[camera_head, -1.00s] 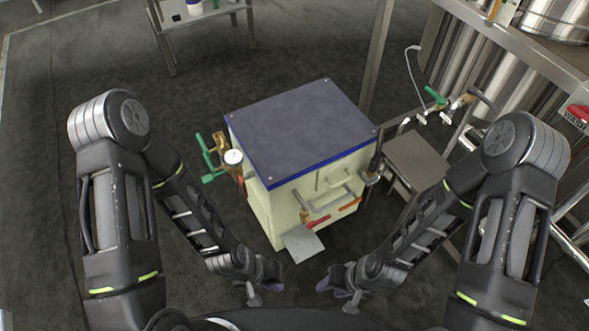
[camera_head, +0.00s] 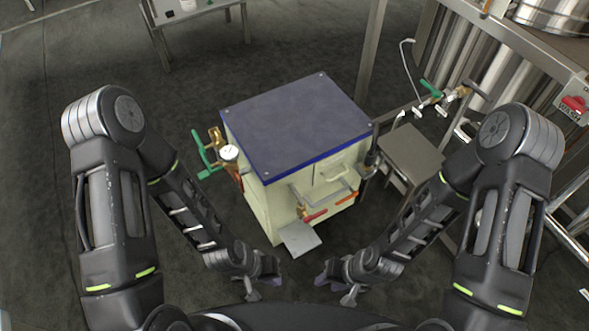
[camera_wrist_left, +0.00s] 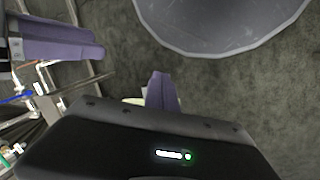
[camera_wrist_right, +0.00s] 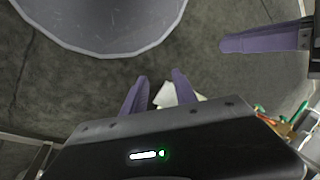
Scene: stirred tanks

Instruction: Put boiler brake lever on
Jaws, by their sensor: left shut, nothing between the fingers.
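The boiler (camera_head: 295,125) is a cream box with a blue top, standing on the floor in front of me. Red-handled levers (camera_head: 316,215) sit low on its front face, beside a metal bar handle; I cannot tell which part is the brake lever. My left gripper (camera_head: 270,283) is shut and empty, low in front of the boiler; its purple fingers are together in the left wrist view (camera_wrist_left: 161,92). My right gripper (camera_head: 325,280) is empty, its fingers apart in the right wrist view (camera_wrist_right: 154,92). Both are apart from the boiler.
A gauge (camera_head: 229,152) and green-handled valve (camera_head: 202,152) stick out on the boiler's left. A grey plate (camera_head: 299,239) juts from its lower front. A small metal stand (camera_head: 411,148) and steel tanks are at right. The floor at left is clear.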

